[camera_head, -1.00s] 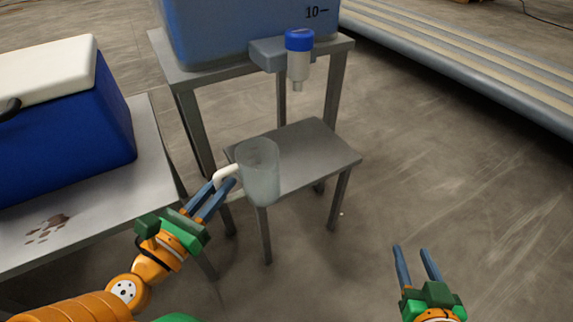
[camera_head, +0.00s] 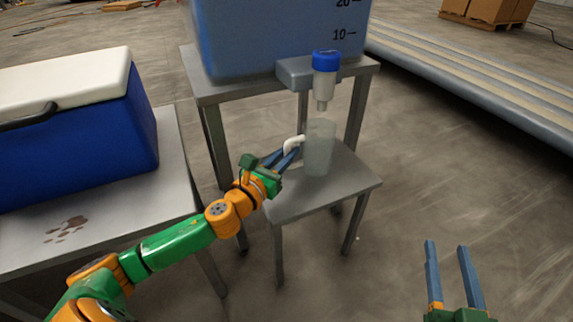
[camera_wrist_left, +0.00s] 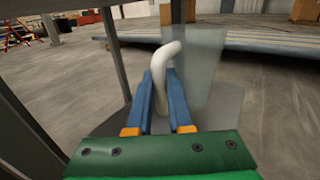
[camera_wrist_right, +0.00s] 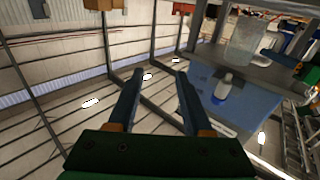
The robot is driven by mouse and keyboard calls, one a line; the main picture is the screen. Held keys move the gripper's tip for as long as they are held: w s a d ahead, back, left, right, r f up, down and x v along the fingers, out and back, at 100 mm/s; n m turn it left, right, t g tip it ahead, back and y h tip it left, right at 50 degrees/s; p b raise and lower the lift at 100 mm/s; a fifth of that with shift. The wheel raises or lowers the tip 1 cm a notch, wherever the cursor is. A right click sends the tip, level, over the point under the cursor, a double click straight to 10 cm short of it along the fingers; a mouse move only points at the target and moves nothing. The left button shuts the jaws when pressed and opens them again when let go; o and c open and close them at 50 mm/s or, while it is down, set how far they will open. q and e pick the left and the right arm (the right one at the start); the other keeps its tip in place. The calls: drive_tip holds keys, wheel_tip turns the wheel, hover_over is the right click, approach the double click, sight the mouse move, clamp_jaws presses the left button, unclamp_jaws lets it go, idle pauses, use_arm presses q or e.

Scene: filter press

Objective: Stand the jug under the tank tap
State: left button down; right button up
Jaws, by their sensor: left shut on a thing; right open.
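The clear jug (camera_head: 319,152) with a white handle (camera_head: 292,144) is upright at the low stand (camera_head: 335,190), its mouth just below the tap nozzle in the head view. I cannot tell whether its base touches the stand. My left gripper (camera_head: 283,157) is shut on the handle, left of the jug; the left wrist view shows the handle between the fingers (camera_wrist_left: 160,92) and the jug (camera_wrist_left: 198,70) beyond. The tap (camera_head: 326,82) has a blue cap and sits on the front of the blue tank (camera_head: 270,40). My right gripper (camera_head: 448,248) is open and empty, away to the right.
The tank stands on a taller metal stand (camera_head: 225,90) behind the low one. A blue cooler (camera_head: 85,155) with a white lid sits on a side table (camera_head: 120,205) at left. Floor at right is clear up to the long grey-and-tan platform (camera_head: 480,85).

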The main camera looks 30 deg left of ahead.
use_arm(q)
wheel_tip(320, 180, down, 2)
drive_tip(key=shift+b, duration=0.6)
drive_tip(key=shift+f+b, duration=0.4)
drive_tip(key=shift+f, duration=0.1)
use_arm(e)
drive_tip(key=s+r+n+t+y, duration=0.1)
drive_tip(key=s+r+t+y, duration=0.4)
drive_tip(key=r, duration=0.8)
drive_tip(key=s+t, duration=0.2)
drive_tip(key=t, duration=0.1)
drive_tip(key=shift+a+r+n, duration=0.25)
drive_tip(key=shift+r+n, duration=0.05)
drive_tip(key=shift+r, duration=0.05)
